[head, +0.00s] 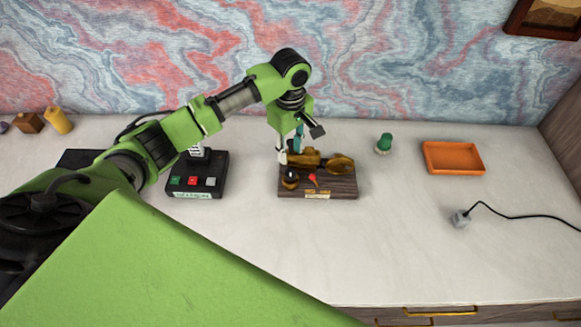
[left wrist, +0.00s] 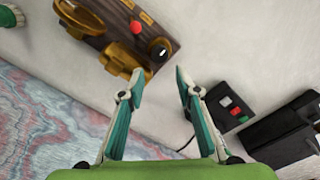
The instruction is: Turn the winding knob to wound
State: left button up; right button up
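A wooden base (head: 340,188) with brass parts stands on the desk in the head view. It carries a round dark knob (head: 291,181) in a brass ring and a red knob (head: 312,179). The left wrist view shows the dark knob (left wrist: 158,50) with a white mark, and the red knob (left wrist: 136,27) beside it. The labels are too small to read. My left gripper (head: 291,155) is over the left end of the base. In the left wrist view, my left gripper (left wrist: 160,76) has its fingers apart with nothing between them, close to the dark knob. My right gripper is out of view.
A black box (head: 196,188) with coloured buttons stands left of the base. A green object (head: 384,143), an orange tray (head: 454,158) and a plug with a cable (head: 461,219) lie to the right. The desk in front of the base is clear.

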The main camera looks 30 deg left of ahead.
aim_at(290, 172)
pick_arm(q)
notch_tip(290, 172, down, 10)
jog(key=shift+r+p, duration=0.1)
jog(key=shift+p, duration=0.5)
jog(key=c, duration=0.8)
